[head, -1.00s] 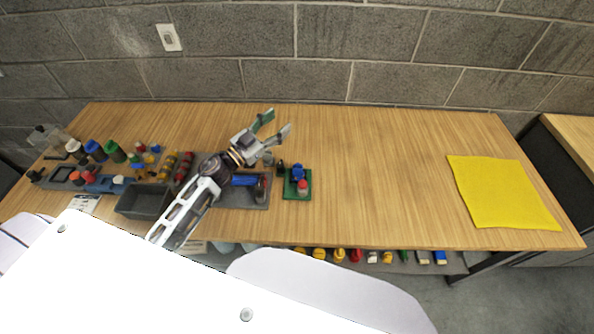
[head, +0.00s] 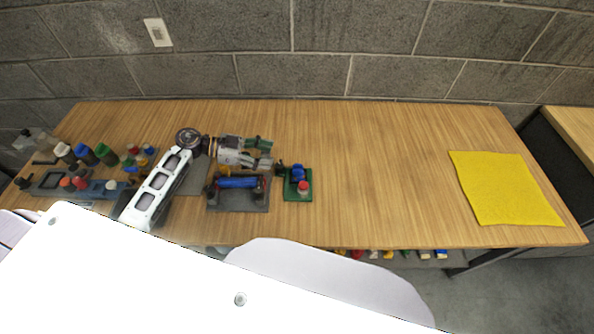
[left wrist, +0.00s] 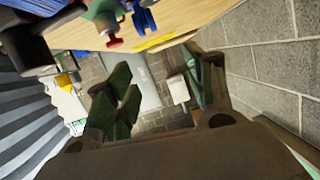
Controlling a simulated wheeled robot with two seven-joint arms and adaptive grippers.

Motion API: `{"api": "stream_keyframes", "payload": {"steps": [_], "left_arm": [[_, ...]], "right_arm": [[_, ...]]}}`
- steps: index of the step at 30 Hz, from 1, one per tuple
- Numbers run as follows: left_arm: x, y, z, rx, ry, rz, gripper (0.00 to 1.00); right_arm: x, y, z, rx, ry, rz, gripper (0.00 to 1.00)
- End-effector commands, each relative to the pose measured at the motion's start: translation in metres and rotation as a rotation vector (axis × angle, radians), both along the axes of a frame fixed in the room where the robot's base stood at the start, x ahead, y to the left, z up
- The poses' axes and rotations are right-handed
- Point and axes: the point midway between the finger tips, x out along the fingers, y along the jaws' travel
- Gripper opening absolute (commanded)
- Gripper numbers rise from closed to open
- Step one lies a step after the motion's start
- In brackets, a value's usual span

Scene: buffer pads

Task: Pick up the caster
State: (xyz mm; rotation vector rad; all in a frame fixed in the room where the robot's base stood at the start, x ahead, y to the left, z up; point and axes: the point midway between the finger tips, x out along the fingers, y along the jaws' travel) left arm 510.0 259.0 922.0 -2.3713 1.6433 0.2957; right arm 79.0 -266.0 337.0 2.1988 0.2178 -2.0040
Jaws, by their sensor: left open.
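A small dark item (head: 280,168), which looks like the caster, stands on the table just left of the green pad; it is too small to be sure. In the left wrist view the green finger pads (left wrist: 160,80) are apart. My right gripper is not in view.
The green pad (head: 305,192) holds a blue part (head: 298,173) and a red-and-white part (head: 303,187). A grey stand (head: 240,203) with a blue roller (head: 238,183) is just below my gripper. Bottles crowd the left end. A yellow mat (head: 503,190) lies right; mid-table is clear.

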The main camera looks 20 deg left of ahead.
Motion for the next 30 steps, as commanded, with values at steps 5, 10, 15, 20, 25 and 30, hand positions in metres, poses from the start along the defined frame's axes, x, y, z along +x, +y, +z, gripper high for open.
{"api": "stream_keyframes", "payload": {"steps": [5, 10, 15, 20, 25, 30], "left_arm": [[-0.01, 0.011, -0.012, 0.045, 0.08, -0.046, 0.54], [-0.014, 0.014, -0.016, 0.058, 0.108, -0.058, 0.54], [-0.014, 0.014, -0.016, 0.058, 0.108, -0.058, 0.54], [-0.014, 0.013, -0.016, 0.057, 0.106, -0.058, 0.54], [-0.012, 0.007, -0.019, 0.056, 0.107, -0.058, 0.54], [-0.007, -0.009, -0.025, 0.055, 0.105, -0.059, 0.54]], "right_arm": [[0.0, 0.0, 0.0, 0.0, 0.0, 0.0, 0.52], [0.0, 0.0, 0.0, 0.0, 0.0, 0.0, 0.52], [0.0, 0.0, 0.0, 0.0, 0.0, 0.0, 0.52], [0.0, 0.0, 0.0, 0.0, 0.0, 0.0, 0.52], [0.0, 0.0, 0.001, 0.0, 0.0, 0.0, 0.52], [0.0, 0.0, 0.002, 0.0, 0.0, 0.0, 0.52]]}}
